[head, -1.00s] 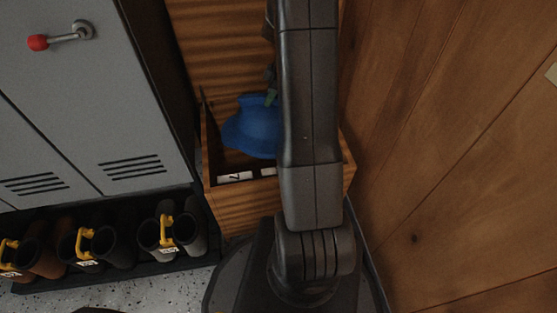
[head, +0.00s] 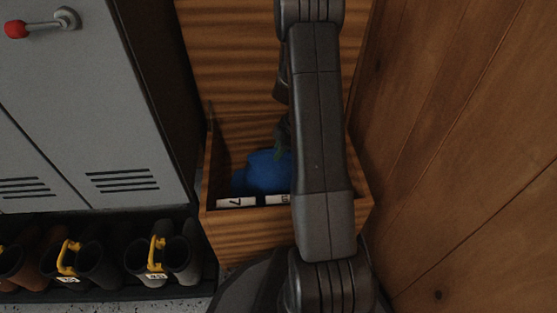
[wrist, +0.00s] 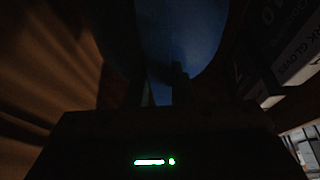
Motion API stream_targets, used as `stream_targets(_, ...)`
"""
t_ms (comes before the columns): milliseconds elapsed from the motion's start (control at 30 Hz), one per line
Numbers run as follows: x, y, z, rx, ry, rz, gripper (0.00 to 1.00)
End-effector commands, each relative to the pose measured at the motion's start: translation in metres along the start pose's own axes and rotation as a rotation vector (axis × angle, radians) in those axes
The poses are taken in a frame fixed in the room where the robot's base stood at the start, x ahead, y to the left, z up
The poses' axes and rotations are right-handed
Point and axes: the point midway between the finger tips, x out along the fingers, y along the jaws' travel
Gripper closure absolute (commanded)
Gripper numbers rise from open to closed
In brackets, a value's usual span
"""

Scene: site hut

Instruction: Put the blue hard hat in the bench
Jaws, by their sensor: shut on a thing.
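The blue hard hat (head: 267,172) is down inside the open wooden bench (head: 232,235), below the level of its rim, in the head view. My arm hides its right part. My gripper (head: 281,146) is shut on the hat from above. In the dark wrist view the hat (wrist: 185,45) fills the upper middle, against the gripper fingers (wrist: 170,85). I cannot tell whether the hat touches the bench floor.
White labelled boxes (head: 236,203) stand inside the bench along its front wall. A grey locker (head: 95,110) and a rack of boots (head: 160,260) are at the left. A wooden wall (head: 460,150) closes the right side.

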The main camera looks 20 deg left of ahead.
Motion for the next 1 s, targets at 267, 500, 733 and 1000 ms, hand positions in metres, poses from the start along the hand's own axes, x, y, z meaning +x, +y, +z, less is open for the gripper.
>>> stream_targets(267, 0.028, 0.0, 0.012, 0.002, 0.0, 0.0, 1.0)
stream_targets(500, 0.029, 0.0, 0.012, 0.001, 0.0, 0.0, 1.0)
stream_targets(733, 0.029, 0.0, 0.012, 0.002, 0.0, -0.001, 0.57)
stream_targets(1000, 0.029, 0.0, 0.012, 0.002, 0.0, -0.001, 0.57)
